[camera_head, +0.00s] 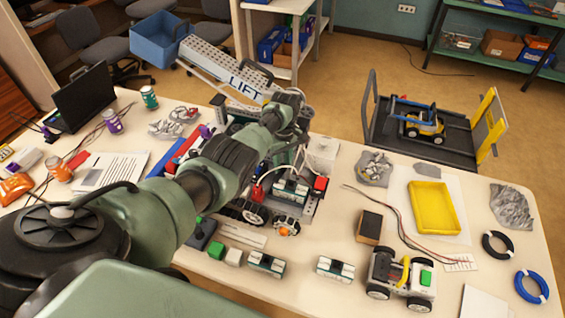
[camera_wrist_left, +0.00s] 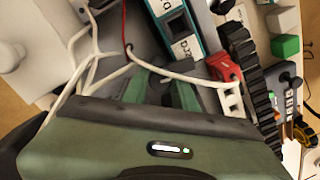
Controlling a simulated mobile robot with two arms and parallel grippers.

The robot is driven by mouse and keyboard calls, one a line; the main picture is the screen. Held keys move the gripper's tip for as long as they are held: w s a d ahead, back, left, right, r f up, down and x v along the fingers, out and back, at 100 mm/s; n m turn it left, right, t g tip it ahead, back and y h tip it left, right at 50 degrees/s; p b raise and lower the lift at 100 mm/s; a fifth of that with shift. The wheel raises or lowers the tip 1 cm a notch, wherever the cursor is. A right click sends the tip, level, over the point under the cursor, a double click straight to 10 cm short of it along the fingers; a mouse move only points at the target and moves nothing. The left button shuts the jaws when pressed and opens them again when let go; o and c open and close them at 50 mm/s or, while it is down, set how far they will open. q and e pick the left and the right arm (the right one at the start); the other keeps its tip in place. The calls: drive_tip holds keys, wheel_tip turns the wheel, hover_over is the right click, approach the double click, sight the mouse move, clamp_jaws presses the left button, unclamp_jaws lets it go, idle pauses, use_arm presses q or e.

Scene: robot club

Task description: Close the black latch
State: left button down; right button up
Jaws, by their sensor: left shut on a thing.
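The tracked robot with a white LIFT mast (camera_head: 225,72) stands on the table, mostly behind my left arm in the head view. Its open bay holds a teal-and-white battery pack (camera_head: 290,191), also in the left wrist view (camera_wrist_left: 181,28). My left gripper (camera_head: 296,128) reaches down over the bay; its green fingers show in the wrist view (camera_wrist_left: 165,88). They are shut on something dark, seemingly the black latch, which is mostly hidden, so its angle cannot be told. My right gripper is not in view.
White wires and a red connector (camera_wrist_left: 224,68) lie close around the fingers. Loose battery packs (camera_head: 335,268), a small white rover (camera_head: 402,280) and a yellow tray (camera_head: 434,207) are on the table (camera_head: 335,220). A cart (camera_head: 400,148) stands behind.

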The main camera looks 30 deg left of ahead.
sight(283, 165)
use_arm(q)
drive_tip(key=shift+a+r+n, duration=0.1)
drive_tip(key=shift+n, duration=0.2)
drive_tip(key=c, duration=1.1)
unclamp_jaws()
drive_tip(key=shift+w+r, duration=0.1)
drive_tip(key=shift+r, duration=0.35)
wheel_tip(283, 165, up, 7)
drive_tip(key=shift+w+f+p, duration=0.1)
drive_tip(key=shift+p, duration=0.2)
